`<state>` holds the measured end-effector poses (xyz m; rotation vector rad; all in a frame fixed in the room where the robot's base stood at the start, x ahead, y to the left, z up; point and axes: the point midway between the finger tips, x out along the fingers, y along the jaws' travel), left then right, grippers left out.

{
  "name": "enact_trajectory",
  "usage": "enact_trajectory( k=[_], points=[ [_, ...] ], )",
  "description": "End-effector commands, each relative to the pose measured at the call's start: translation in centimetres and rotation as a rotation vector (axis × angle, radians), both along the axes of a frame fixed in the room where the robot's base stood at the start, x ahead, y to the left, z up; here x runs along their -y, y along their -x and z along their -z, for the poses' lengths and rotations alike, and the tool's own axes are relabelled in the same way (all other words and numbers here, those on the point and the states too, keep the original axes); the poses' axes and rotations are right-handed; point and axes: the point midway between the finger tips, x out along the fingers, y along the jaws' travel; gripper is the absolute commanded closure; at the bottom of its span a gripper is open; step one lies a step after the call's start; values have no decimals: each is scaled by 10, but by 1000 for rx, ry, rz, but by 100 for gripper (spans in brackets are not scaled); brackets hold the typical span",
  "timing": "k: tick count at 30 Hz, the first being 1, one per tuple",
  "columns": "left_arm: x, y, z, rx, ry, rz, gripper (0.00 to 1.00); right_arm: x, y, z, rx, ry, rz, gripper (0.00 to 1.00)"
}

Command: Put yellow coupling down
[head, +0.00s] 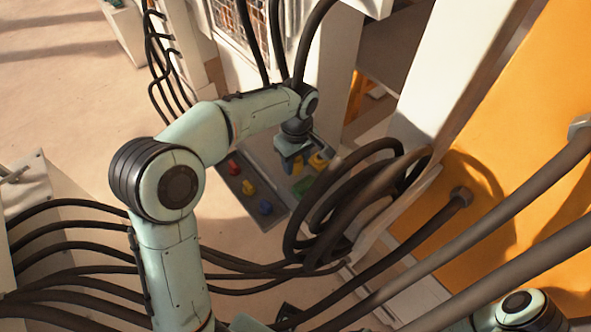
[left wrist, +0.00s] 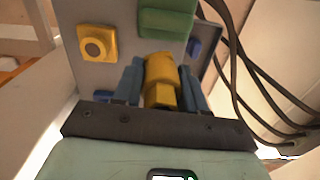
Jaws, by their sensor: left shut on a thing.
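The yellow coupling (left wrist: 162,85) is a rounded yellow piece with a squared near end, seen in the left wrist view. My left gripper (left wrist: 162,88) is shut on it, with a blue finger on each side. In the head view the left gripper (head: 294,160) hangs over the grey tray (head: 272,172). A yellow patch (head: 318,160) shows beside it there; I cannot tell whether it is the coupling or another yellow piece. Whether the coupling touches the tray is not clear. My right gripper is not in view.
The tray holds a red piece (head: 234,167), a small yellow piece (head: 248,187), a blue piece (head: 265,208) and a green block (head: 301,187). A yellow square block with a round centre (left wrist: 97,45) lies left of the coupling. Thick black hoses (head: 345,205) loop close to the tray's right.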

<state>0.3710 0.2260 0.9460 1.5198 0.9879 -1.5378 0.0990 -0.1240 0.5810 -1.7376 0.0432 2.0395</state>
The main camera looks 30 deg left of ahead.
Motion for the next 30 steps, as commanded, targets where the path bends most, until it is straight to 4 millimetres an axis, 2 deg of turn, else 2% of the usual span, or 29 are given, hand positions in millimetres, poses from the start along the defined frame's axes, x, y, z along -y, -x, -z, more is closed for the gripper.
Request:
enact_trajectory(
  k=[7, 15, 16, 18, 26, 30],
  points=[
    [0, 1, 37, -5, 0, -1, 100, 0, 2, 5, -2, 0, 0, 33],
    [0, 0, 40, -2, 0, -1, 100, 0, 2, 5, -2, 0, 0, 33],
    [0, 1, 40, -2, 0, -1, 52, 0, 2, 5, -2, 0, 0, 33],
    [0, 1, 40, -2, 0, -1, 33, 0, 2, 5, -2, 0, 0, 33],
    [0, 1, 40, -2, 0, 0, 33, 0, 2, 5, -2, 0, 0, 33],
    [0, 0, 32, 1, 0, 0, 33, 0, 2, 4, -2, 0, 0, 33]
  ],
)
